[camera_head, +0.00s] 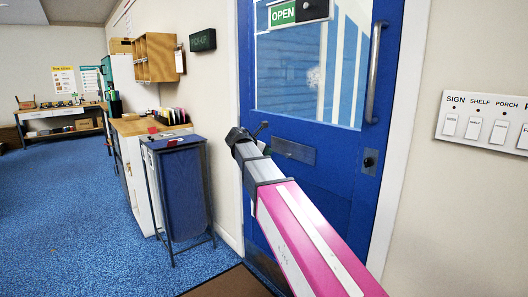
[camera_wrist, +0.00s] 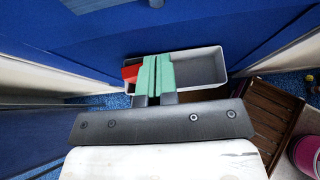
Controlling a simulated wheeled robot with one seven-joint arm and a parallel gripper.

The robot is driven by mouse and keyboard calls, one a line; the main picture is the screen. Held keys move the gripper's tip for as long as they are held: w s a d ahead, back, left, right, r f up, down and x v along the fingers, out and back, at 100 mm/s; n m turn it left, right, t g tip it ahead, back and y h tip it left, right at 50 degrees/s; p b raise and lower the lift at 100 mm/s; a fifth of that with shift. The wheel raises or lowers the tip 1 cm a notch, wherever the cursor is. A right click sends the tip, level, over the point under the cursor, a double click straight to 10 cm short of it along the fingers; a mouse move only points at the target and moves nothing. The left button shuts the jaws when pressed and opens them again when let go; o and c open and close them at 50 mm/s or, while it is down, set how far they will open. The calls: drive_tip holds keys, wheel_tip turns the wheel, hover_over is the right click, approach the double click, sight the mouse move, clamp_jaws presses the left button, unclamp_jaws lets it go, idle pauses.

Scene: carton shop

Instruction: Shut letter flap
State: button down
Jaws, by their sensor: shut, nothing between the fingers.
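The blue door (camera_head: 330,185) stands closed in the head view. A grey metal letter plate (camera_head: 294,151) sits across it below the window. Whether its flap stands open or lies flat I cannot tell. My arm reaches up toward the door, and its dark end is just left of the letter plate. In the wrist view my gripper (camera_wrist: 157,60) shows green fingers pressed together, shut and empty. Ahead of it are a blue surface and a grey box-like thing (camera_wrist: 210,65) with a red piece (camera_wrist: 131,73). Contact with any of these cannot be made out.
A blue bin (camera_head: 180,190) on a dark stand and a wooden-topped cabinet (camera_head: 145,126) stand left of the door. The door has a vertical handle (camera_head: 375,72). A switch panel (camera_head: 487,122) is on the right wall. A brown slatted crate (camera_wrist: 268,115) shows in the wrist view.

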sight(286, 155)
drive_tip(key=shift+w+d+r+x, duration=0.15)
drive_tip(key=shift+r+x, duration=0.15)
drive_tip(key=shift+x, duration=1.3)
drive_tip(key=shift+w+d+r+x, duration=0.15)
drive_tip(key=shift+r+x, duration=0.15)
drive_tip(key=shift+x, duration=1.3)
drive_tip(key=shift+d+r+x, duration=0.15)
drive_tip(key=shift+r+x, duration=0.15)
drive_tip(key=shift+x, duration=1.3)
drive_tip(key=shift+w+d+f, duration=0.1)
drive_tip(key=shift+w+d, duration=0.2)
drive_tip(key=shift+d, duration=0.1)
drive_tip(key=shift+a, duration=0.1)
